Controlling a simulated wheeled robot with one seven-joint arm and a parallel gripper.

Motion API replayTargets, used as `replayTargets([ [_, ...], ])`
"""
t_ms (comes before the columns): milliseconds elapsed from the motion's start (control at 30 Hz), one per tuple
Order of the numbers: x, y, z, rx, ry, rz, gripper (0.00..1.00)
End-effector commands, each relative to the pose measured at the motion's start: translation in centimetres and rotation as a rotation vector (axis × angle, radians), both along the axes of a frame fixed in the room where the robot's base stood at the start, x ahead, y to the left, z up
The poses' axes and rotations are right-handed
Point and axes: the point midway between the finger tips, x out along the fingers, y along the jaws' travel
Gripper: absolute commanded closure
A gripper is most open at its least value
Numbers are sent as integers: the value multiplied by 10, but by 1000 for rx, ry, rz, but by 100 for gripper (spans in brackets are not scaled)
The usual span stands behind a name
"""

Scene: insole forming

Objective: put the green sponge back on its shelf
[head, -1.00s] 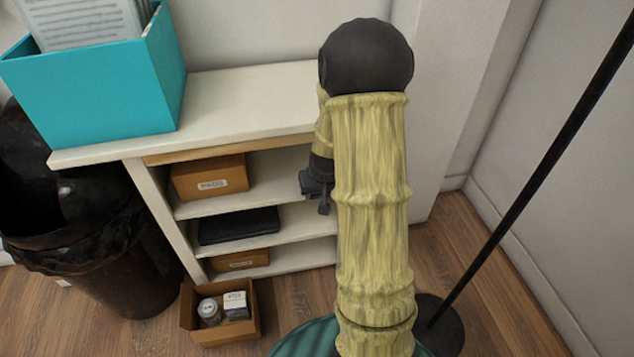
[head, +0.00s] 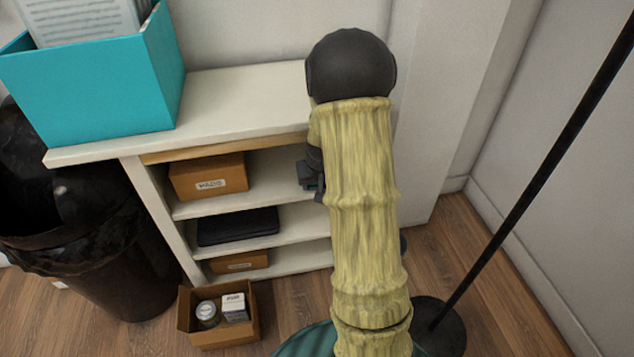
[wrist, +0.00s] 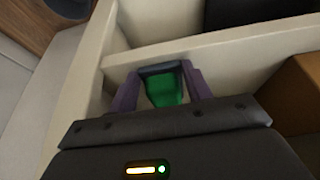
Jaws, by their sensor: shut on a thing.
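The green sponge (wrist: 165,90) is between the two fingers of my gripper (wrist: 162,75) in the wrist view, and the gripper is shut on it. In the head view my gripper (head: 310,180) is at the right end of the shelf unit (head: 235,110), in front of the upper bay and partly hidden by my arm. The sponge cannot be made out there. In the wrist view the sponge is close to a pale shelf board (wrist: 225,46) and the unit's upright side (wrist: 82,85). I cannot tell whether it touches either.
The upper bay holds a brown box (head: 208,178) at the left; a black flat item (head: 237,226) lies on the shelf below. A small brown box (head: 240,262) is at the bottom. An open carton (head: 217,338), a black bin (head: 120,275) and a pole (head: 545,180) stand around.

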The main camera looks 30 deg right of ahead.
Motion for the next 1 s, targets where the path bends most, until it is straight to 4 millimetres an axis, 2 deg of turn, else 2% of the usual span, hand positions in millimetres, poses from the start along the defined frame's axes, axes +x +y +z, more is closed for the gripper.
replayTargets([
  [33,0,0,-2,0,1,0,49],
  [133,0,0,-1,0,1,0,29],
  [467,0,0,1,0,0,0,29],
  [667,-6,2,21,-1,-2,0,29],
  [767,-12,4,38,-1,-2,0,29],
  [800,-21,6,32,2,3,-3,29],
  [1000,-55,16,31,2,3,-3,29],
])
